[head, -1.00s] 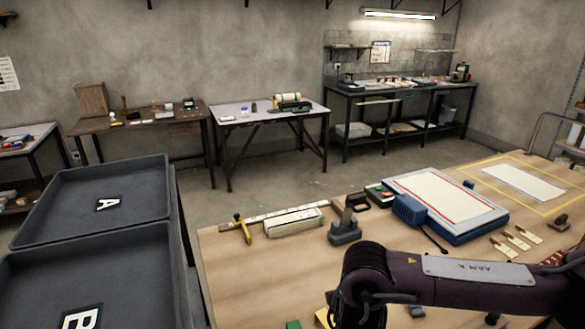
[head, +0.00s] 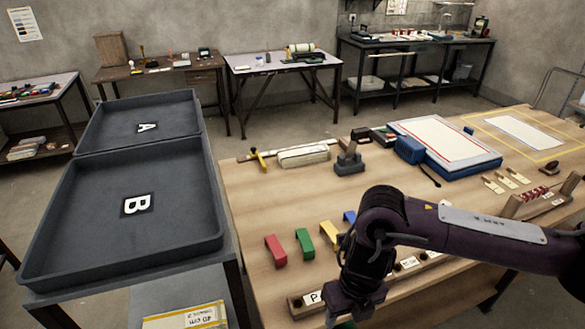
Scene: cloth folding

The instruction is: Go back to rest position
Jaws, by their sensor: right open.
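My right arm comes in from the right over the wooden table, and its gripper (head: 350,304) points down above the table's front edge. The jaws are open, and I see nothing held between them. The fingertips are small and dark, close to the bottom of the head view. My left gripper is not in view. A white sheet with a red outline (head: 440,138) lies flat on a blue-edged board at the back of the table. Another white sheet (head: 525,133) lies flat inside a yellow taped outline at the far right.
Grey trays marked A (head: 170,127) and B (head: 185,205) stand at left. Red (head: 276,251), green (head: 305,243) and yellow (head: 328,234) pieces lie left of my arm. A labelled wooden rail (head: 308,301) runs along the front edge. The table's left middle is clear.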

